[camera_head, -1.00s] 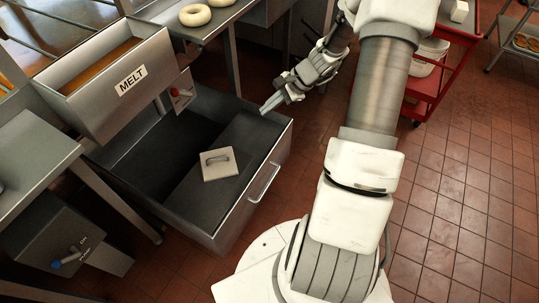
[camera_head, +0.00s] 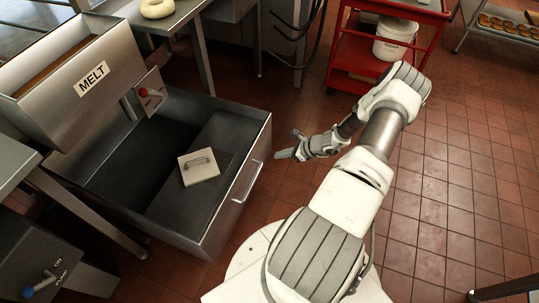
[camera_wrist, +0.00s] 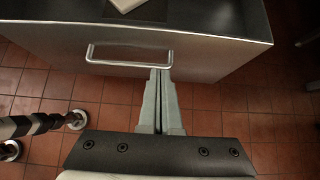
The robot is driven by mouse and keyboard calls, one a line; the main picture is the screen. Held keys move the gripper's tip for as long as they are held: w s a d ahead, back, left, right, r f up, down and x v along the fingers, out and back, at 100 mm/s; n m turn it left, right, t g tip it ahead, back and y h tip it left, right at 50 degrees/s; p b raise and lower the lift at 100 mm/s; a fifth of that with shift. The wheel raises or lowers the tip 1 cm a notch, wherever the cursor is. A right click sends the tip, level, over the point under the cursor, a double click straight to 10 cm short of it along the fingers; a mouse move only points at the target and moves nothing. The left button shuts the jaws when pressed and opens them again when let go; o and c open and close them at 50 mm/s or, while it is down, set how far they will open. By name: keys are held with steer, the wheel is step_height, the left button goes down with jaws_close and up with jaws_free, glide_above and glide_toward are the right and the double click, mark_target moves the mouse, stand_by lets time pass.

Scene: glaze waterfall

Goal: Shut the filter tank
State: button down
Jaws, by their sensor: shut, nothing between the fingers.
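A square lid with a small handle (camera_head: 198,167) lies inside the tank. A pump box (camera_head: 40,250) is at lower left.

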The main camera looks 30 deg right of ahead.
mark_target(249, 157)
steer(key=b+x, duration=0.1)
steer(key=x, duration=0.2)
steer(key=b+x, duration=0.1)
steer(key=x, duration=0.3)
steer(key=w+r+b+x, duration=0.1)
steer(key=x, duration=0.3)
steer(key=shift+s+a+r, duration=0.1)
steer(key=shift+a+r, duration=0.05)
steer(key=shift+a, duration=0.15)
steer(key=shift+w+a+r, duration=0.1)
steer(key=shift+w+a, duration=0.3)
steer(key=shift+w, duration=0.2)
steer(key=shift+w+a, duration=0.1)
